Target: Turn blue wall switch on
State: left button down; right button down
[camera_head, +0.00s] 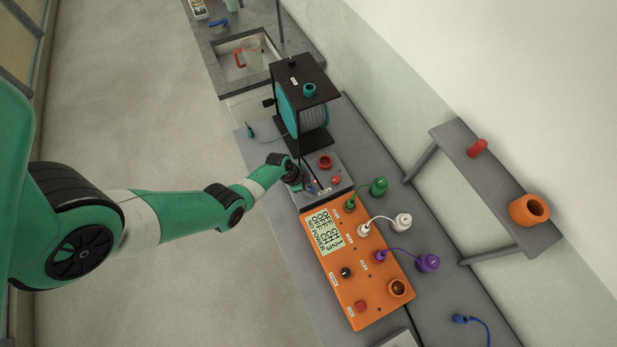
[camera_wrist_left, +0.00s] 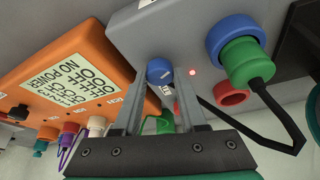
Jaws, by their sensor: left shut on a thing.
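The blue switch (camera_wrist_left: 160,72) shows in the left wrist view as a round blue knob with a small white label, on the face of a grey box (camera_wrist_left: 205,25). In the head view the grey box (camera_head: 338,180) stands between the cable reel and the orange unit. My left gripper (camera_head: 305,184) is at this box. In the left wrist view its two fingers (camera_wrist_left: 160,95) are on either side of the blue switch, shut on it. A small red light (camera_wrist_left: 193,71) glows beside the switch. My right gripper is not in view.
The orange unit (camera_head: 335,282) has a display (camera_head: 336,232) reading OFF and NO POWER. Green (camera_head: 378,187), white (camera_head: 402,221) and purple (camera_head: 428,263) plugs lie beside it. A black-framed reel (camera_head: 300,100) stands close behind my gripper. A wall shelf (camera_head: 495,190) is at right.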

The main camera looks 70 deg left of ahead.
pick_arm(q)
jog(key=m+h, duration=0.1)
jog(key=m, duration=0.1)
jog(key=shift+a+f+m, duration=0.1)
jog(key=shift+m, duration=0.2)
jog(key=shift+m+g+h+b, duration=0.4)
jog(key=shift+m+g, duration=0.1)
jog(key=shift+m, duration=0.7)
jog(key=shift+c, duration=2.3)
grip_release()
